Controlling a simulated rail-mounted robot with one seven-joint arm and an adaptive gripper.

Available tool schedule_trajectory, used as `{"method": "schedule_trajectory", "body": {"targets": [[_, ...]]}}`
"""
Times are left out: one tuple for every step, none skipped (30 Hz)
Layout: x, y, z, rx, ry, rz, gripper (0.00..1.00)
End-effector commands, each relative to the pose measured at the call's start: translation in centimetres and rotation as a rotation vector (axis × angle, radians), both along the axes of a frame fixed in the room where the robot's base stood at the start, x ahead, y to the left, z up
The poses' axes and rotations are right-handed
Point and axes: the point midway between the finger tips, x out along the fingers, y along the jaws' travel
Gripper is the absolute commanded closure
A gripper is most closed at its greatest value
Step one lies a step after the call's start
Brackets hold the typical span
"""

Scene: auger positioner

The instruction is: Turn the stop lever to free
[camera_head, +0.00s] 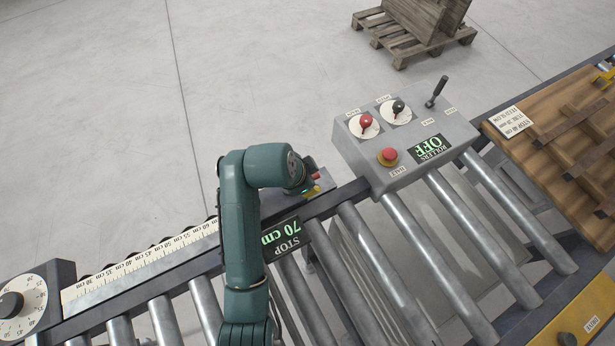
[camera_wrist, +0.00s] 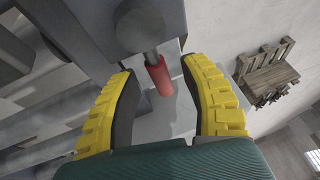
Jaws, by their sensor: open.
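The stop lever has a red grip (camera_wrist: 161,80) on a grey rounded pivot, in the upper middle of the wrist view. A small red part, seemingly the same grip, shows in the head view (camera_head: 315,176) beside the end of my arm. My gripper (camera_wrist: 158,68) is open, with its yellow-padded fingers on either side of the red grip. Gaps show between the grip and both fingers. In the head view my arm hides most of the gripper (camera_head: 312,190). The stop display (camera_head: 281,240) reads "STOP 70 cm". The lever's position marks are not readable.
A grey control box (camera_head: 360,150) with red and black knobs, a red button, a black lever and a "ROLLERS OFF" display stands right of my arm. Metal rollers (camera_head: 390,265) run below. A ruler (camera_head: 140,268) and dial (camera_head: 18,303) are left.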

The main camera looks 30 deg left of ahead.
Motion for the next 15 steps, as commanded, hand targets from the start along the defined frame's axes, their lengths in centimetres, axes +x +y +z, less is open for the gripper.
{"method": "schedule_trajectory", "body": {"targets": [[0.00, 0.00, 0.02, 0.000, 0.000, 0.000, 0.55], [-0.01, -0.01, 0.02, 0.000, 0.000, 0.000, 0.55], [-0.01, -0.01, 0.02, 0.000, 0.000, 0.000, 0.57], [-0.02, -0.01, 0.03, 0.000, 0.000, 0.000, 0.63], [-0.02, -0.01, 0.03, 0.000, 0.000, 0.000, 0.69], [-0.02, -0.01, 0.03, 0.000, 0.000, 0.000, 0.76], [-0.02, -0.01, 0.03, 0.000, 0.000, 0.000, 0.82], [-0.02, -0.01, 0.02, 0.000, 0.000, 0.000, 0.88], [-0.03, -0.01, 0.02, -0.001, 0.001, 0.000, 0.95], [-0.02, -0.01, 0.02, -0.001, 0.001, 0.000, 1.00], [-0.03, -0.01, 0.02, -0.001, 0.001, 0.000, 1.00], [-0.04, -0.02, 0.02, -0.001, 0.001, 0.000, 1.00], [-0.03, -0.02, 0.01, -0.001, 0.001, 0.000, 1.00], [-0.05, -0.02, 0.00, 0.000, 0.001, 0.000, 1.00], [-0.04, -0.02, -0.01, 0.000, 0.001, 0.000, 1.00]]}}
